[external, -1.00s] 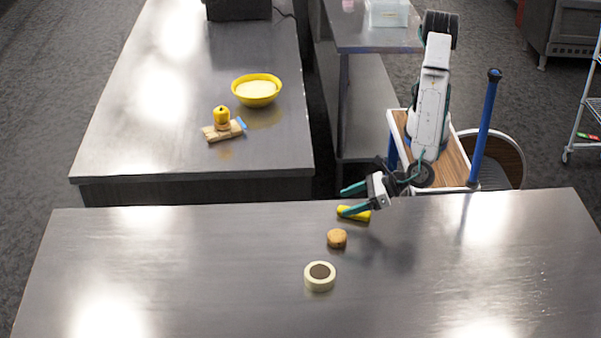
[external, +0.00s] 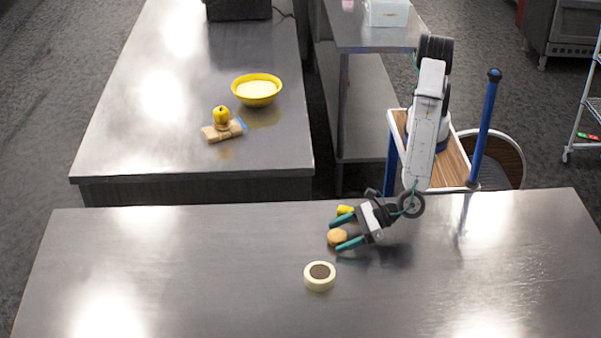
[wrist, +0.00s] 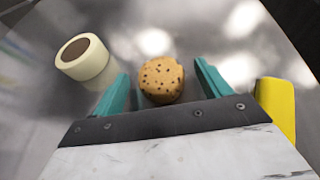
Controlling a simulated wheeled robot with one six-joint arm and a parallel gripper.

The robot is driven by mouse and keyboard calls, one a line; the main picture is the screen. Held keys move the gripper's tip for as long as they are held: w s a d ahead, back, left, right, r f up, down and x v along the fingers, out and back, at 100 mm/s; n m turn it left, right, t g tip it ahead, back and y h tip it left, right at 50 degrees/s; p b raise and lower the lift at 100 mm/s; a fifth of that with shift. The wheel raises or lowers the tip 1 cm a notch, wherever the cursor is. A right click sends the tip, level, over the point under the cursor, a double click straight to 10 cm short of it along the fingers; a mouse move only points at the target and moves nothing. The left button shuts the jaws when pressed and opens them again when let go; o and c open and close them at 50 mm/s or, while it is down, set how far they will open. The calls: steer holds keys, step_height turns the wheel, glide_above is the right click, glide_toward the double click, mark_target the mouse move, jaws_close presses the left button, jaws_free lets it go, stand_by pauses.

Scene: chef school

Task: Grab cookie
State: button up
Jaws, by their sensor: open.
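The cookie (external: 336,237) is round, golden brown and thick, and lies on the near steel table. In the wrist view the cookie (wrist: 161,79) shows dark chips and sits between my two teal fingers, closer to the right one in that picture. My gripper (external: 340,234) is open and low over the table, with a finger on either side of the cookie. In the wrist view my gripper (wrist: 160,82) shows a gap beside the cookie on the left. I cannot tell whether either finger touches it.
A roll of tape (external: 320,276) lies in front of the cookie. A yellow object (external: 345,210) lies just behind my gripper, close to a finger. The near table (external: 150,265) is clear at left and right. A yellow bowl (external: 257,90) stands on the back table.

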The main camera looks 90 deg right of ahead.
steer(key=c, duration=1.1)
steer(key=shift+o, duration=0.2)
steer(key=shift+r, duration=0.15)
